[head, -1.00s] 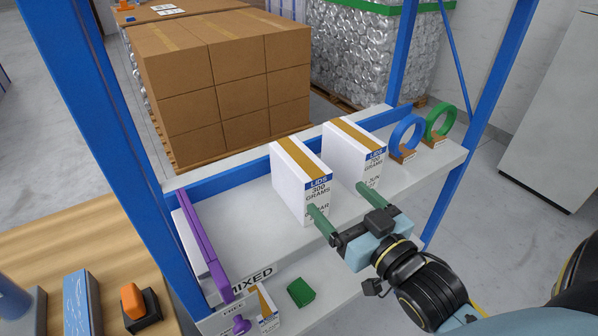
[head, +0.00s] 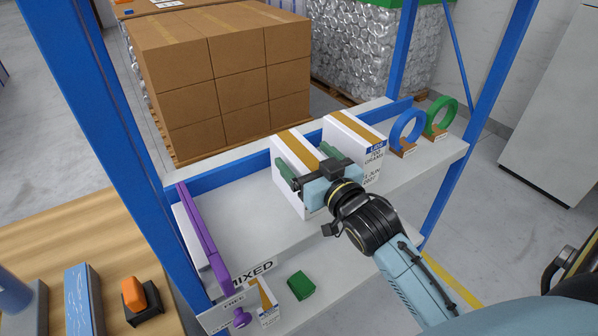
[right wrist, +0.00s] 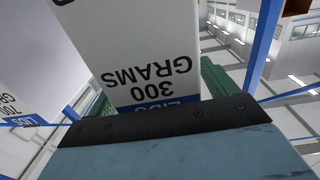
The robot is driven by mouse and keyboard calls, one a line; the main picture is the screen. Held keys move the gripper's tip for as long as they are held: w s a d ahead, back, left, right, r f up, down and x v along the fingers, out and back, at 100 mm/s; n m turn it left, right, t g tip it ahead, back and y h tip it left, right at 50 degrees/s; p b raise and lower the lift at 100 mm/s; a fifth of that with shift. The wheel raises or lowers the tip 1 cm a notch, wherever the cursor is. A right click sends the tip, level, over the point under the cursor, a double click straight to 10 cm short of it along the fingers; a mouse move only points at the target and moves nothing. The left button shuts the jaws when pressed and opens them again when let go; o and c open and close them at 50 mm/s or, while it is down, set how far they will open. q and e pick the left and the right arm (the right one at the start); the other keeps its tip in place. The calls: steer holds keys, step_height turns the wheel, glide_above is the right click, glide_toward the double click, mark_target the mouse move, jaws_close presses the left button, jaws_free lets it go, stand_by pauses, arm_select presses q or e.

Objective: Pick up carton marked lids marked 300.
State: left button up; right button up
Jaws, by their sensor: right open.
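The white carton marked LIDS 300 GRAMS (head: 289,146), with a brown tape strip on top, stands upright on the grey shelf (head: 247,213). My right gripper (head: 303,161) is open, with its green fingers on either side of this carton. In the right wrist view, the carton's face (right wrist: 145,45) shows upside down between the two fingers, the blue LIDS band close to the palm. I cannot tell whether the fingers touch it. In the head view my gripper hides the carton's label. My left gripper is not in view.
A similar LIDS carton (head: 345,135) with a different number stands close on the right. Blue (head: 408,130) and green (head: 441,117) rings stand further right. A purple frame (head: 203,232) and blue post (head: 130,150) bound the left. The shelf's left part is clear.

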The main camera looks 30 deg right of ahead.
steer(key=shift+w, duration=0.45)
steer(key=c, duration=1.6)
